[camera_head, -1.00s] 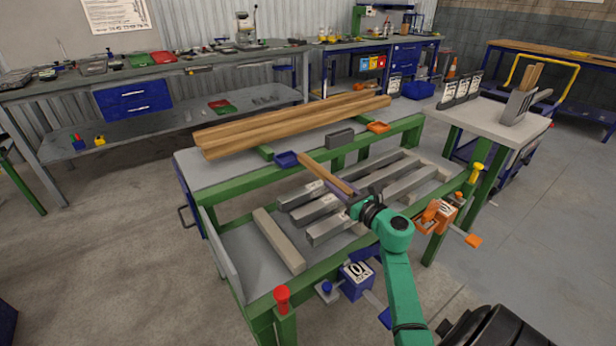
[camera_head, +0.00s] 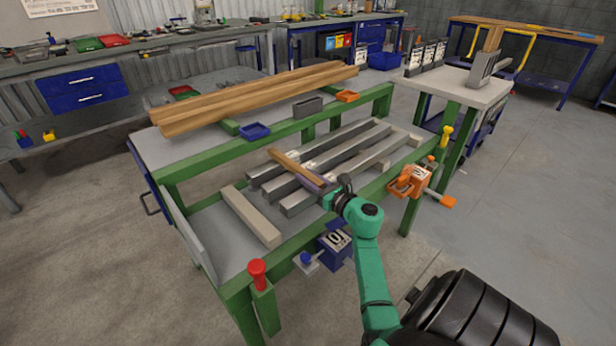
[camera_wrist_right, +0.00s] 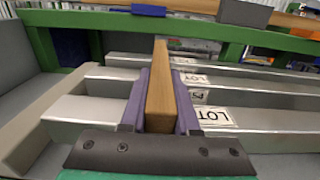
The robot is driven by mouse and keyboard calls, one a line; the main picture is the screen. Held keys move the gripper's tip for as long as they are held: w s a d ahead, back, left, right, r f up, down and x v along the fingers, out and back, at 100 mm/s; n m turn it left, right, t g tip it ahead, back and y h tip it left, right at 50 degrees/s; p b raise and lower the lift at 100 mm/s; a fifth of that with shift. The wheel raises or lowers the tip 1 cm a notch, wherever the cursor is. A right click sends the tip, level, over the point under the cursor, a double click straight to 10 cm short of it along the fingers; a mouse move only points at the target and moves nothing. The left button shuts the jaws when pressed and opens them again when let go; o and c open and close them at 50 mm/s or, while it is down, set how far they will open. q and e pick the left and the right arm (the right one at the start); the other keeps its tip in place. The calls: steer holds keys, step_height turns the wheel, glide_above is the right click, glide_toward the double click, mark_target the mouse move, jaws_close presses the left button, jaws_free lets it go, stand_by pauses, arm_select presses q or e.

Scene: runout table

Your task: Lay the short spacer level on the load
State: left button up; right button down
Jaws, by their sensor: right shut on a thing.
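The short spacer is a thin wooden strip (camera_head: 288,162), seen lengthwise in the right wrist view (camera_wrist_right: 160,80). My right gripper (camera_head: 323,189) is shut on its near end, between purple fingers. The spacer points away from me, crosswise above the load of grey metal bars (camera_head: 355,150) with white LOT labels. In the wrist view the bars (camera_wrist_right: 75,112) pass on both sides beneath it. I cannot tell whether the spacer touches them. The bars lie side by side in the green-framed table. My left gripper is not in view.
Long timber beams (camera_head: 260,98) lie along the back ledge, with a blue tray (camera_head: 254,131), grey block (camera_head: 307,107) and orange tray (camera_head: 347,96). A pale bar (camera_head: 250,215) lies left of the load. A red knob (camera_head: 258,272) and orange clamp (camera_head: 408,183) stand at the near edge.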

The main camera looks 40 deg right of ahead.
steer(key=c, duration=0.6)
jaws_free()
steer(key=s+b, duration=0.1)
steer(key=s, duration=1)
steer(key=shift+a+f, duration=0.1)
steer(key=shift+a, duration=0.05)
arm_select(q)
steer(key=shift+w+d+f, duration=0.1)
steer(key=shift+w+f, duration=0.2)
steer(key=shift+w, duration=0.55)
arm_select(e)
steer(key=s, duration=0.3)
steer(key=shift+s+r, duration=0.2)
steer(key=shift+s, duration=0.1)
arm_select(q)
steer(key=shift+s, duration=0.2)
